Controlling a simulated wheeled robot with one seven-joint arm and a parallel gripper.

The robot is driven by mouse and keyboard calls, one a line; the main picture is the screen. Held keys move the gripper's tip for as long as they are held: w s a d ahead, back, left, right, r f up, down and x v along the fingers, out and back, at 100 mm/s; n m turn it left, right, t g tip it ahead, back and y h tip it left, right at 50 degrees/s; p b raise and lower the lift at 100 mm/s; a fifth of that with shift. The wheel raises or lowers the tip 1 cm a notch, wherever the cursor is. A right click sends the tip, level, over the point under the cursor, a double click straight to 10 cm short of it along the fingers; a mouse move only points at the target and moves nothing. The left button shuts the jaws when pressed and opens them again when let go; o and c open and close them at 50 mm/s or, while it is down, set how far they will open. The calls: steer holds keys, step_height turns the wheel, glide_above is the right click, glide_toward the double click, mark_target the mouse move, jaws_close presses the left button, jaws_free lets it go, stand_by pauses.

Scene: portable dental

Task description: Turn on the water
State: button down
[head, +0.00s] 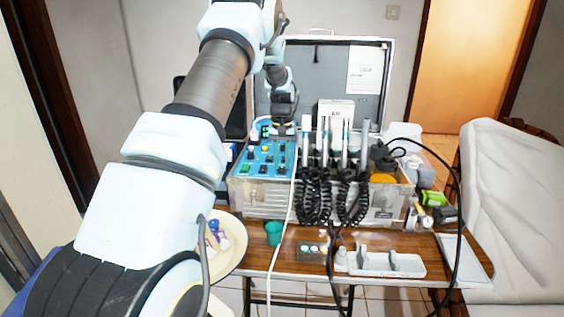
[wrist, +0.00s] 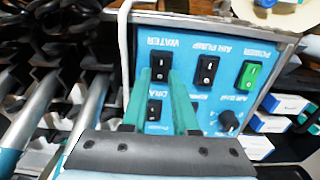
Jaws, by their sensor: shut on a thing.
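The blue control panel (wrist: 215,45) fills the middle of the wrist view, its labels upside down. The black rocker switch labelled WATER (wrist: 160,66) is at its left. My gripper (wrist: 161,78) reaches the panel with its two teal fingers on either side of this switch, closed on it. Which way the switch is tipped I cannot tell. In the head view my gripper (head: 283,128) points down over the control panel (head: 258,166) on the dental unit, and its fingertips are hard to make out.
The black AIR PUMP switch (wrist: 207,70) and green POWER switch (wrist: 248,75) sit to the right of WATER. Another black switch (wrist: 154,110) lies below, close to the fingers. A white cable (wrist: 123,60) runs beside the panel. Dental handpieces (head: 345,145) stand to the right.

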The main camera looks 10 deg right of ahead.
stand_by(0.3)
steer(key=b, duration=0.1)
steer(key=t+b, duration=0.1)
steer(key=b, duration=0.1)
steer(key=shift+s+f, duration=0.15)
steer(key=shift+f, duration=0.1)
steer(key=shift+s+a+t+h+b, duration=0.15)
steer(key=shift+t+h+b, duration=0.15)
steer(key=shift+t+b, duration=0.5)
steer(key=shift+r+b, duration=0.3)
steer(key=shift+b, duration=0.35)
steer(key=c, duration=0.7)
jaws_free()
steer(key=shift+r, duration=0.1)
steer(key=b+v, duration=0.1)
steer(key=v, duration=0.9)
steer(key=shift+s+r+b, duration=0.3)
steer(key=shift+b, duration=0.1)
steer(key=shift+a, duration=0.1)
